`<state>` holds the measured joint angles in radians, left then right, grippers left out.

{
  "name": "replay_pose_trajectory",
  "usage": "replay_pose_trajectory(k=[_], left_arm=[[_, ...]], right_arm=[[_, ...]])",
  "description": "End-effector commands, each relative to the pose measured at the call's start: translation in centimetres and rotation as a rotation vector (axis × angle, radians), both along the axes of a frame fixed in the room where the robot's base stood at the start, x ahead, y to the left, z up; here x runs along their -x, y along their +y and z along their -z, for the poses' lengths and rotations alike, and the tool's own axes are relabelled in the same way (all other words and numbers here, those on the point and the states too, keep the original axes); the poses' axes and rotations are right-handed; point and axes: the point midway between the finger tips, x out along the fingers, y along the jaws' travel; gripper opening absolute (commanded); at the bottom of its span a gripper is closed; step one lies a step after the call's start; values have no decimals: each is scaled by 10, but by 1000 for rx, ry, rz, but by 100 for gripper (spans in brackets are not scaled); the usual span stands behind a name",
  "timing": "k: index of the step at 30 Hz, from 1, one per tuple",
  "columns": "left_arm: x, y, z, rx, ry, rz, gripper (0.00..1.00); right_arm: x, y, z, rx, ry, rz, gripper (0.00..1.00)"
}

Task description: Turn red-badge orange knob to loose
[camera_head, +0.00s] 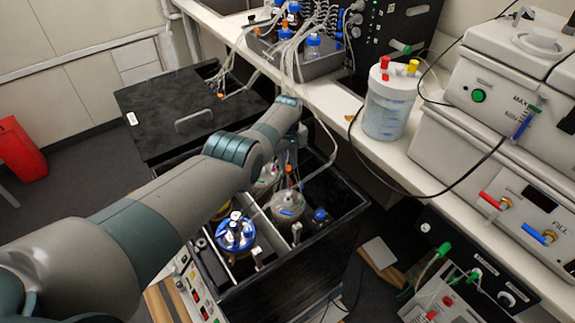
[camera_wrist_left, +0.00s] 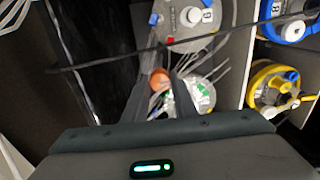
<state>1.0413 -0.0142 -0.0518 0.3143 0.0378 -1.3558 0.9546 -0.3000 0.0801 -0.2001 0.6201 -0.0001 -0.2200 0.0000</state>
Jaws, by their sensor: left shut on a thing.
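The orange knob (camera_wrist_left: 159,77) shows in the left wrist view, with its top side visible between the dark fingers of my left gripper (camera_wrist_left: 163,72). The fingers are shut on it; their tips hide part of it. A small red badge (camera_wrist_left: 170,40) lies just above it in that view, on the grey lid of a vessel (camera_wrist_left: 192,35). In the head view my left arm reaches over the black shaker box, and its wrist (camera_head: 283,112) hides most of the gripper and the knob. My right gripper is not in view.
The black box (camera_head: 300,255) holds several vessels, including a blue-ringed one (camera_head: 235,235). A yellow-ringed vessel (camera_wrist_left: 273,88) stands to the right in the wrist view. Tubes and a dark cable (camera_wrist_left: 110,62) run close to the fingers. A bench with a white bottle (camera_head: 389,105) flanks the box.

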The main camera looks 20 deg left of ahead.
Motion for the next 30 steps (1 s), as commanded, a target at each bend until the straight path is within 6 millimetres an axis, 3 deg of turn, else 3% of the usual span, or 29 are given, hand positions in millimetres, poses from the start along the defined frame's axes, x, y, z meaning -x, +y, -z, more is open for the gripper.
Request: replay_pose_trajectory(k=[2, 3, 5, 6, 20, 30], left_arm=[[-1, 0, -1, 1, -2, -1, 2], [-1, 0, -1, 1, -2, -1, 27], [-1, 0, -1, 1, -2, -1, 41], [-1, 0, -1, 1, -2, 0, 43], [-1, 0, -7, 1, -2, 1, 43], [-1, 0, -45, 1, -3, 1, 43]], right_arm=[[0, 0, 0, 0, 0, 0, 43], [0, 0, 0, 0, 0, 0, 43], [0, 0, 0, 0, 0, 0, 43], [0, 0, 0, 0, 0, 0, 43], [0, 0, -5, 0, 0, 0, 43], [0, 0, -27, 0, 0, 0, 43]])
